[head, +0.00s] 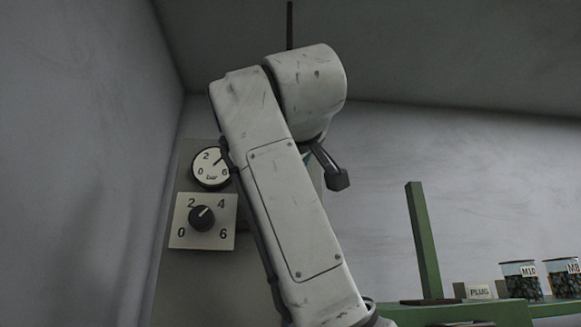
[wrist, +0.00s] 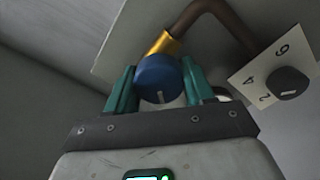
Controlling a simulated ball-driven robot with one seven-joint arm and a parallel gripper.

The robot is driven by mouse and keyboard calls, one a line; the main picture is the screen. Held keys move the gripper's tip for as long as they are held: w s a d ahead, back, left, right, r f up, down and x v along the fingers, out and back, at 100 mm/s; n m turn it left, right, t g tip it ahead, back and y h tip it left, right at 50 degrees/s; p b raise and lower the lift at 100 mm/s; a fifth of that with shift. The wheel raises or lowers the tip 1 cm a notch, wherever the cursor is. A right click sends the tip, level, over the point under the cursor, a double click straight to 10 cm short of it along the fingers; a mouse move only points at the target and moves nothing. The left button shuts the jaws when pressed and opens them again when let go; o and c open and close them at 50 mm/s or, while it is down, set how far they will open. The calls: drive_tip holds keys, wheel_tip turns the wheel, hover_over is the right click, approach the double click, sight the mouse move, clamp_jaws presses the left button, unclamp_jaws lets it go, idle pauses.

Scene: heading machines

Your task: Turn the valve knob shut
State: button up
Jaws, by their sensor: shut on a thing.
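The valve knob (wrist: 157,70) is a round blue cap with a pale mark on its near face, in the upper middle of the wrist view. It sits at the end of a brass fitting (wrist: 165,44) on a brown pipe (wrist: 205,12). My gripper (wrist: 160,82) has its two teal fingers on either side of the knob and is shut on it.
A round pressure gauge (head: 205,172) hangs on the wall, its needle pointing up and right. Below it is a 0-to-6 dial plate (head: 184,214) with a black knob (head: 201,218). A green post (head: 424,240) and labelled jars (head: 522,275) stand at right.

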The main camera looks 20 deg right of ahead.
drive_tip(key=n, duration=0.4)
drive_tip(key=shift+f+n, duration=0.1)
drive_tip(key=shift+n, duration=0.2)
drive_tip(key=shift+a+f+n, duration=0.1)
drive_tip(key=shift+n, duration=1.8)
drive_tip(key=o, duration=1)
drive_tip(key=b+v, duration=0.4)
drive_tip(key=v, duration=0.6)
drive_tip(key=shift+s+a, duration=0.15)
drive_tip(key=shift+s, duration=0.2)
